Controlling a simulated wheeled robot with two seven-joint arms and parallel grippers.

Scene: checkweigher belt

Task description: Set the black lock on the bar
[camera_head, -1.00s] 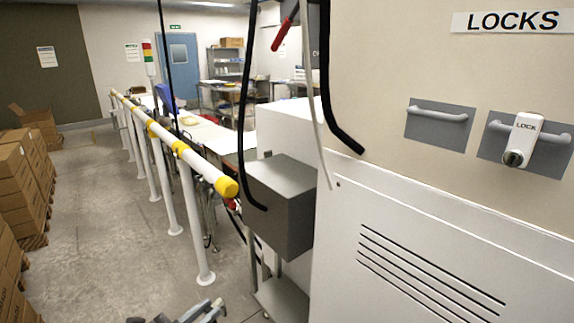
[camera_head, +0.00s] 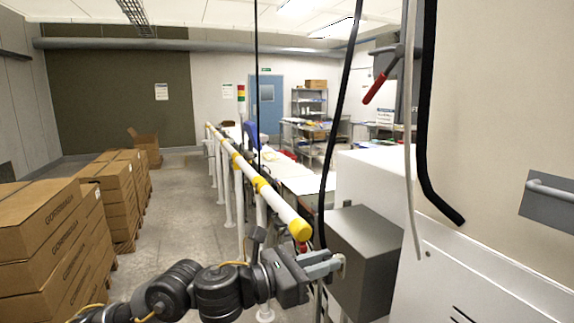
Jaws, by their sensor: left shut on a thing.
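My left gripper (camera_head: 336,265) reaches in from the left at the lower middle. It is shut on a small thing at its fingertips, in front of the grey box. I cannot make out what that thing is. A pale grey bar (camera_head: 551,191) on a dark grey backing plate shows at the right edge, on the beige cabinet front, well to the right of the left gripper. The bar is partly cut off by the frame. No black lock can be made out. My right gripper is not in view.
A white rail with yellow bands (camera_head: 283,211) runs back behind my left arm. A grey box (camera_head: 365,240) juts from the white machine body (camera_head: 490,285) close to the gripper. Black cables hang in front. Stacked cartons (camera_head: 50,235) stand left, with open floor between.

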